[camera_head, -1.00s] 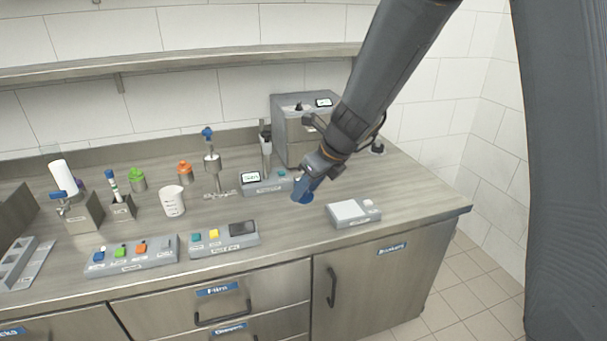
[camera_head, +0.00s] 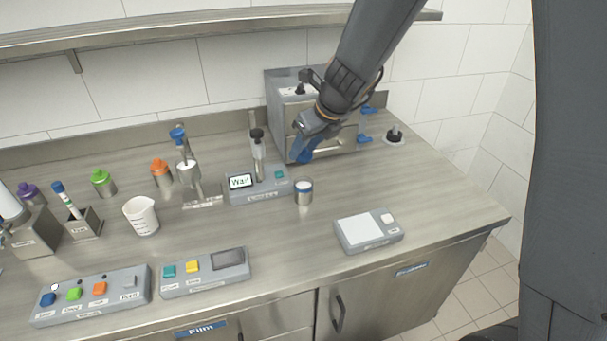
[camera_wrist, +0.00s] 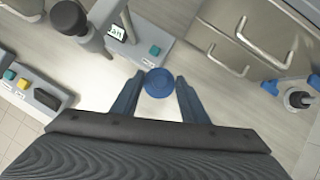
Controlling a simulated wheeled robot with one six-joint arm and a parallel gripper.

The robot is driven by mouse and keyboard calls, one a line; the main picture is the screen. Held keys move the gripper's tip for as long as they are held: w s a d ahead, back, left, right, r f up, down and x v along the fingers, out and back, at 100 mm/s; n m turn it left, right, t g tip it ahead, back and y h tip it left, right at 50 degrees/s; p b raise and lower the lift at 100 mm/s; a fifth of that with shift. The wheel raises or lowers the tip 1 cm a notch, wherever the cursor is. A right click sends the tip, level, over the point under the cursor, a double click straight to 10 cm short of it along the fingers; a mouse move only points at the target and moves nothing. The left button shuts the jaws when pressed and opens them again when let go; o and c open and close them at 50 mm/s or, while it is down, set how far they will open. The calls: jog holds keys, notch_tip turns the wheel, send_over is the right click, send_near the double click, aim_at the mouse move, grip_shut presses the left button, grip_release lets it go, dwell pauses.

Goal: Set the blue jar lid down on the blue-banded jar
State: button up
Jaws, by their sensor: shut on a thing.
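The blue jar lid (camera_wrist: 159,83) is a round disc between the two blue fingers of my gripper (camera_wrist: 158,98), which is shut on it. In the head view my gripper (camera_head: 306,152) is in front of the grey metal box, and its blue fingers cannot be told apart from the lid. The open jar (camera_head: 304,193) stands upright on the counter, just below the gripper in the picture. It has a dark blue band and pale contents. Lid and jar are apart. The jar cannot be made out in the wrist view.
A device with a "Wait" screen (camera_head: 241,181) stands just left of the jar. The metal box (camera_head: 284,115) is behind the gripper. A flat scale (camera_head: 368,231) lies at the front right. A white beaker (camera_head: 141,216) and button panels (camera_head: 90,298) are further left. The right counter is mostly clear.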

notch_tip(320, 180, down, 9)
jog(key=b, duration=0.4)
jog(key=o, duration=1)
